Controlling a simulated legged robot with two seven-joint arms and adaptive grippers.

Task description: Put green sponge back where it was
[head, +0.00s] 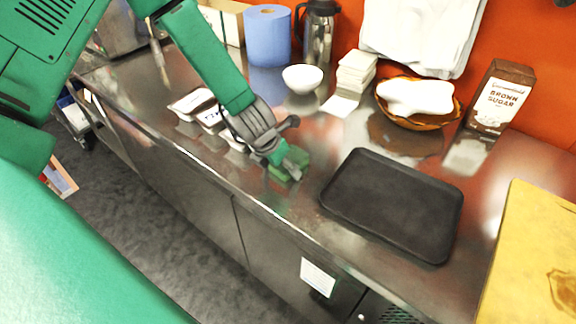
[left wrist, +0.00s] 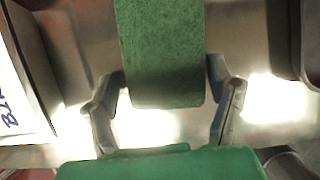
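The green sponge (head: 277,172) is at the front part of the steel counter, left of the black tray. My left gripper (head: 288,166) points down at it and partly hides it in the head view. I cannot tell whether the sponge touches the counter. My right gripper is not in view.
The black tray (head: 393,203) lies right of the gripper. White packets (head: 191,104) lie to the left. A white bowl (head: 302,79), napkins (head: 355,72), a basket (head: 434,118) and a brown sugar box (head: 502,97) stand behind. A yellow board (head: 535,260) is at far right.

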